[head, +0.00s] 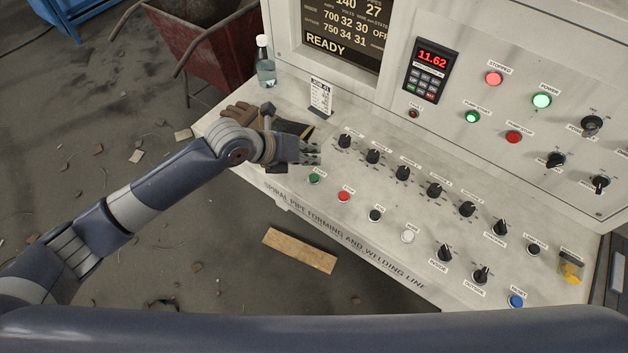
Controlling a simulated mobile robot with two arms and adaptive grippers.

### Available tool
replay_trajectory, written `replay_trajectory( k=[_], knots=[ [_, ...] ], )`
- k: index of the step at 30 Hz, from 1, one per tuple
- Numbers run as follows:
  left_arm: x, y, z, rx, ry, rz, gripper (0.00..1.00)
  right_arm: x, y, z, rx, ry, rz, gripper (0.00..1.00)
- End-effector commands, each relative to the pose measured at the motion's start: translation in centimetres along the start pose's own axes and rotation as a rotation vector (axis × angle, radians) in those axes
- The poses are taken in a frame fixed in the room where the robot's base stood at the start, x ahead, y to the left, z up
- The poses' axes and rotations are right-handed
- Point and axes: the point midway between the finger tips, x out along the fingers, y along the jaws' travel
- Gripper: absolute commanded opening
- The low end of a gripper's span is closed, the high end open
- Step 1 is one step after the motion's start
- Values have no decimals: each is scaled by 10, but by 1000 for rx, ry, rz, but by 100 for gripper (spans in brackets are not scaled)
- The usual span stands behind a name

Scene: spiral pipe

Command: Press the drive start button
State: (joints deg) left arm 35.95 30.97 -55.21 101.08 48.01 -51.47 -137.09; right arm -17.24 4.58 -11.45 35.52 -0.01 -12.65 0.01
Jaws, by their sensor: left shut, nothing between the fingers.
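A small green button (314,178) with a label above it, which seems to read START, sits near the front left of the sloped control desk (385,232). I take it to be the drive start button. My left gripper (316,153) is just behind and above the green button, close to its label, with its fingers shut and empty, pointing right toward the first black knob. I cannot tell its exact height over the desk, and no contact with the button shows. My right gripper is not in view.
A red button (344,196) is right of the green one, and black knobs (372,157) line the desk. Another green button (472,117) is on the upright panel.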

Motion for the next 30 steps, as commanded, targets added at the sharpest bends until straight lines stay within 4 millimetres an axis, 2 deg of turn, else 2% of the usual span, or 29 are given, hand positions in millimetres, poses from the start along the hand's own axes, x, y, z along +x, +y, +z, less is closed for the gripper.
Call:
replay_trajectory(
  k=[1,7,30],
  knots=[
    [10,7,-8,-2,2,0,0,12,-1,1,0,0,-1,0],
    [24,17,-17,0,0,0,0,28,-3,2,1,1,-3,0],
    [26,18,-18,0,0,0,0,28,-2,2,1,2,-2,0]
  ],
)
